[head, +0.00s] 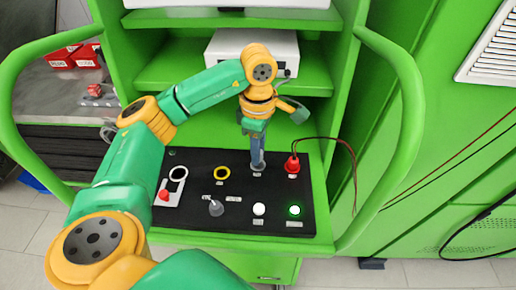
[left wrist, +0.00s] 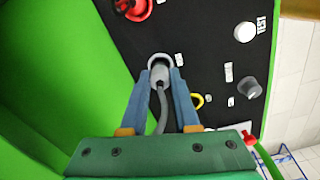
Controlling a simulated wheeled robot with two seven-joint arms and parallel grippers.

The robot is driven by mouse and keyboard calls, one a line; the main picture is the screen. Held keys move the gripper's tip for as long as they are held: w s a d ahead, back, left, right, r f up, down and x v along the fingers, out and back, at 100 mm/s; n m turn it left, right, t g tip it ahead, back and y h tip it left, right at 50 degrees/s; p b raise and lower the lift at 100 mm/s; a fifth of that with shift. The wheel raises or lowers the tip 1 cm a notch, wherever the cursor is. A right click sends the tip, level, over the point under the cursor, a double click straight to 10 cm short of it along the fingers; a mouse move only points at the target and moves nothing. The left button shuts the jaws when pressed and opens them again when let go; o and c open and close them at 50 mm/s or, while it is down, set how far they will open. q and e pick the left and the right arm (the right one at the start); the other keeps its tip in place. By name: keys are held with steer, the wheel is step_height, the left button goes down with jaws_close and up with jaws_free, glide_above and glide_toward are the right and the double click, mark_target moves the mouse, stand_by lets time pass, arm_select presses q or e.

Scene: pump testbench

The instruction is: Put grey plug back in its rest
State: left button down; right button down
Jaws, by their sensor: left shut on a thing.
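My left gripper (head: 258,164) reaches down to the black panel (head: 190,227), between the yellow ring (head: 222,173) and the red plug (head: 292,165). In the left wrist view my left gripper (left wrist: 161,80) is shut on the grey plug (left wrist: 160,76), with one blue finger on each side. The plug's front end lies at a pale round ring on the panel; how deep it sits cannot be told. A grey cable (left wrist: 162,110) runs back from the plug between the fingers. In the head view the fingers mostly hide the plug. My right gripper is not in view.
A cable arcs right from the red plug. Green rails flank the bench.

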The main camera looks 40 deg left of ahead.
arm_select(q)
steer(key=shift+f+b, duration=1)
steer(key=shift+f, duration=0.15)
stand_by(0.4)
steer(key=c, duration=0.6)
jaws_free()
steer(key=shift+o, duration=0.4)
steer(key=o, duration=0.3)
steer(key=shift+o, duration=0.2)
steer(key=shift+r, duration=0.1)
step_height(320, 180, up, 8)
steer(key=p, duration=0.6)
steer(key=shift+p, duration=0.4)
